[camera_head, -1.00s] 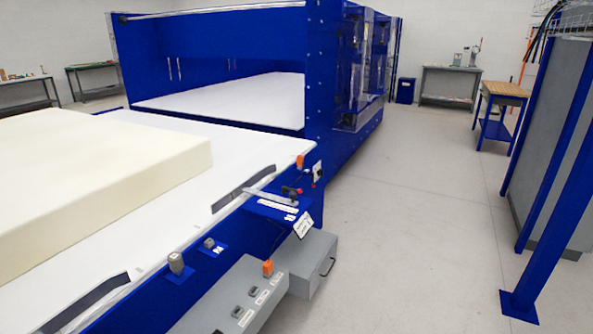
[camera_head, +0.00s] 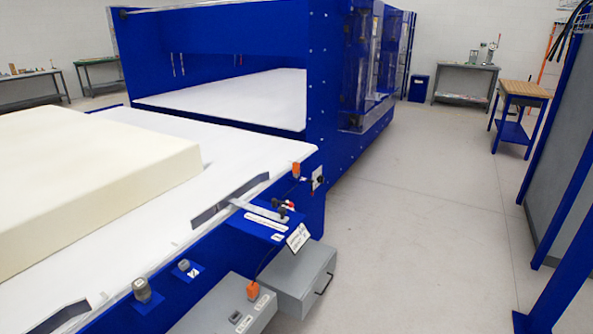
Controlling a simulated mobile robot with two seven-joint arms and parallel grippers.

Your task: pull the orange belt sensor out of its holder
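Two small orange parts show. One orange piece (camera_head: 296,169) sits upright at the far right corner of the white belt table (camera_head: 262,150), beside a small white plate on the blue frame. The other orange piece (camera_head: 253,290) stands on top of a grey control box (camera_head: 226,307), with a thin dark cable rising from it. I cannot tell for sure which one is the belt sensor, and its holder is too small to make out. Neither of my grippers is in view.
A thick cream foam block (camera_head: 90,185) lies on the belt table. A blue press (camera_head: 225,50) stands behind it. A grey drawer box (camera_head: 306,278) juts out at the table's front. Blue posts (camera_head: 560,280) stand at right. The grey floor (camera_head: 425,225) between is clear.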

